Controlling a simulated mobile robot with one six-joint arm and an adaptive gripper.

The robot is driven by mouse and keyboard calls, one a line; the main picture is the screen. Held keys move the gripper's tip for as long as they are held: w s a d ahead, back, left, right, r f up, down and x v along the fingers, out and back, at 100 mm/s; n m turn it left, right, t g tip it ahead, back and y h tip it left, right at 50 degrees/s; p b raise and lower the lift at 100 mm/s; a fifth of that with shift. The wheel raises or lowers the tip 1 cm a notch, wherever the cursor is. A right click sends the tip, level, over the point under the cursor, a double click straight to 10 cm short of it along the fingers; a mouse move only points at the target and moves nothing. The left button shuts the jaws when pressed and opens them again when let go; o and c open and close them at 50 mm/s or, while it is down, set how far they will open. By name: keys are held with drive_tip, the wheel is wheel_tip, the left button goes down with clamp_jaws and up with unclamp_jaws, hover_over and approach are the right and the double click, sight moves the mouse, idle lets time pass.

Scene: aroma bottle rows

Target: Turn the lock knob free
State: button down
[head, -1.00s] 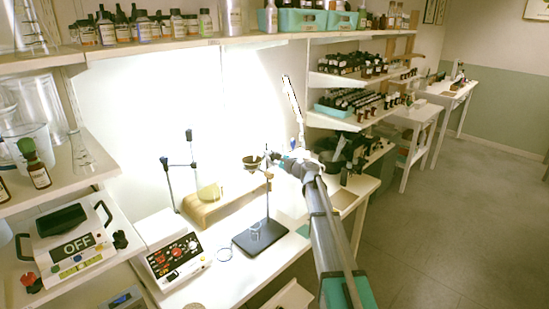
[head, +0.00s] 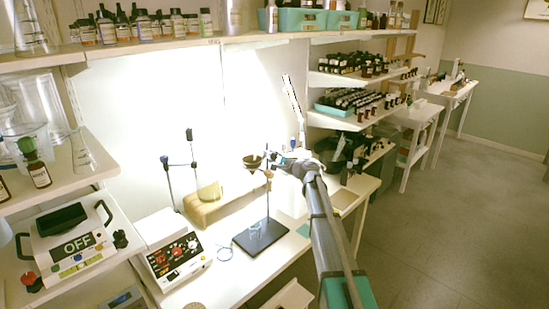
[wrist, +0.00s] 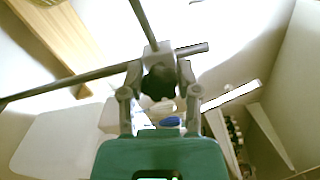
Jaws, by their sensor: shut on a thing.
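The lock knob (wrist: 158,82) is black and lobed. In the wrist view it sits on a grey clamp block where an upright rod (wrist: 142,18) and a cross rod (wrist: 75,80) meet. My gripper (wrist: 161,74) has one finger on each side of the knob and is shut on it. In the head view my gripper (head: 284,162) is at the upper part of the stand's rod (head: 268,205). The dark stand base (head: 260,238) rests flat on the bench. The knob is too small and covered to make out there.
A second stand (head: 168,185) and a wooden block (head: 203,211) are to the left. A white control box (head: 176,257) stands at the front left. A small dark bowl (head: 252,162) is just left of my gripper. Shelves of bottles (head: 350,66) rise behind right.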

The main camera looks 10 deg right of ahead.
drive_tip(key=shift+w, duration=0.15)
drive_tip(key=shift+c, duration=1.5)
unclamp_jaws()
drive_tip(key=shift+s+d, duration=0.3)
drive_tip(key=shift+s, duration=0.25)
drive_tip(key=v, duration=1.1)
drive_tip(key=shift+w, duration=0.1)
